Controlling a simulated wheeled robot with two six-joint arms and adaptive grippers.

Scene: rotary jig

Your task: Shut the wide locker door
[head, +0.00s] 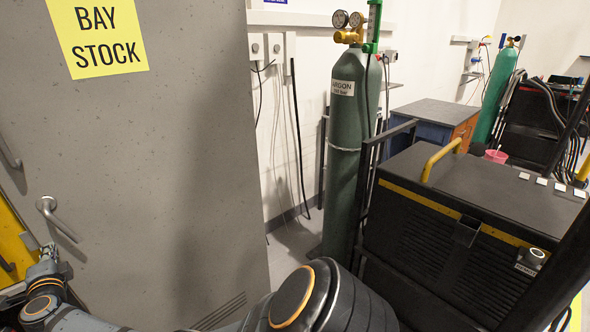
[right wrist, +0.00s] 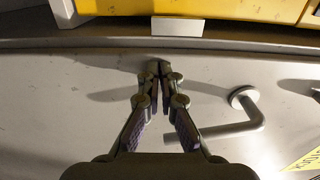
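The wide grey locker door (head: 150,170) fills the left of the head view and carries a yellow BAY STOCK sign (head: 98,35). Its bent metal handle (head: 60,220) is near the left side; the handle also shows in the right wrist view (right wrist: 240,120). The door stands open, with yellow parts (right wrist: 230,8) showing past its edge. My right gripper (head: 48,252) is beside the handle, not around it. In the right wrist view its fingertips (right wrist: 158,68) are together, empty, at the door face near the edge; contact is unclear. My left gripper is not in view.
A second metal handle (head: 8,152) shows at the far left. Right of the door stand a green argon cylinder (head: 345,150) and a black machine (head: 450,220) with a yellow handle. A narrow strip of floor (head: 292,240) is clear between door and cylinder.

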